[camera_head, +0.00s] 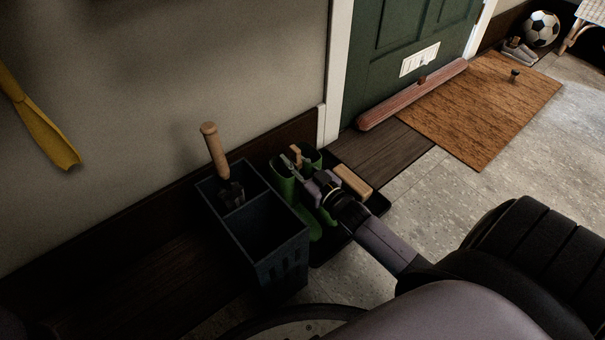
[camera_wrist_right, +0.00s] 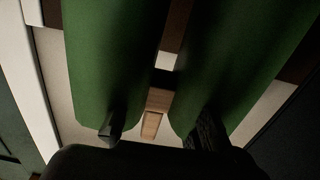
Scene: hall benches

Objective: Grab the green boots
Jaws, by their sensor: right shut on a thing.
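The pair of green boots (camera_head: 285,189) stands upright beside the dark divided bin, close to the wall. My right gripper (camera_head: 303,170) reaches in from the right at the top of the boots and is shut on them. In the right wrist view two green boot shafts (camera_wrist_right: 103,60) fill much of the picture, with one finger of my right gripper (camera_wrist_right: 160,134) at the end of each shaft. A small light wooden piece (camera_wrist_right: 157,100) shows between the shafts. The fingers' exact contact is partly hidden in shadow. My left gripper is not in view.
The dark bin (camera_head: 263,247) holds a wooden-handled tool (camera_head: 213,150). A wooden block (camera_head: 353,182) lies on the black tray (camera_head: 379,205). A draught stopper (camera_head: 412,96) lies by the green door (camera_head: 398,45). The orange mat (camera_head: 480,110) and grey floor (camera_head: 450,180) are largely clear.

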